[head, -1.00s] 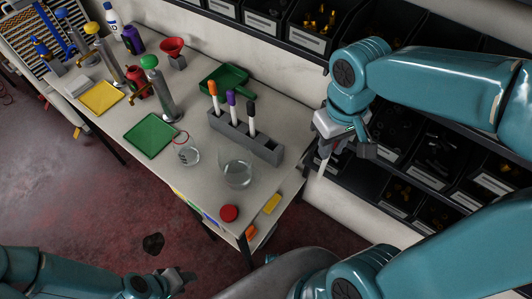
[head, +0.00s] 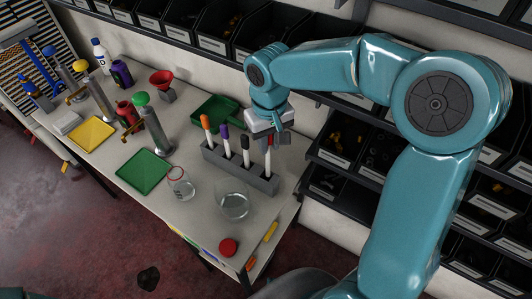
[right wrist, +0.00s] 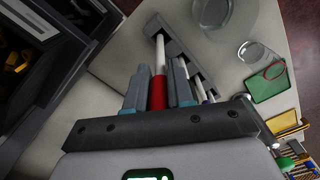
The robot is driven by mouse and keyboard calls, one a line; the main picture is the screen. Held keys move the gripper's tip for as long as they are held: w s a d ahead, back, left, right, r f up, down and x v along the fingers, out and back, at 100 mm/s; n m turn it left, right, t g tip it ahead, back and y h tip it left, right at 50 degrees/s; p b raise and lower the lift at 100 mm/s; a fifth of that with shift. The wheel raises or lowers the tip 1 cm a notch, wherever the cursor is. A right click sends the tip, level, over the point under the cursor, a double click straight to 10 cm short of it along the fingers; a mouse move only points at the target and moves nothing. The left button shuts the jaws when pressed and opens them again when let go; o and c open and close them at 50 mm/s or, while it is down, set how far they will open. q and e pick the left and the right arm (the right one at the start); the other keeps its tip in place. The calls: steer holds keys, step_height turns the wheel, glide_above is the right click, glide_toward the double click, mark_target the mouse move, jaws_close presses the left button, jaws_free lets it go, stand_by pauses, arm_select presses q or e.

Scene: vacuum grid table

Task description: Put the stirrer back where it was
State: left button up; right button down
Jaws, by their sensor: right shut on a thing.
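The stirrer with a red grip (right wrist: 158,92) and a white rod is held in my right gripper (head: 270,139); its white rod (head: 268,160) also shows in the head view. The rod points down at the right end of the grey rack (head: 240,173). In the right wrist view the rod's lower end meets the rack (right wrist: 180,45); whether it is inside a slot I cannot tell. An orange-topped (head: 206,129), a purple-topped (head: 226,141) and a black-topped stirrer (head: 245,151) stand upright in the rack. My left gripper is out of view.
A glass beaker (head: 233,205) and a smaller flask (head: 183,190) stand in front of the rack. A green tray (head: 214,110) lies behind it. A red lid (head: 228,247) is near the table's front edge. Shelved bins (head: 335,150) are close on the right.

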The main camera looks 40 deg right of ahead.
mark_target(267, 159)
steer(key=shift+w+f, duration=0.15)
steer(key=shift+f, duration=1.6)
steer(key=shift+w+f, duration=0.1)
steer(key=shift+f, duration=1.65)
steer(key=shift+f, duration=0.15)
steer(key=c, duration=1)
jaws_free()
step_height(267, 159, up, 8)
steer(key=shift+f, duration=0.1)
steer(key=shift+s, duration=0.15)
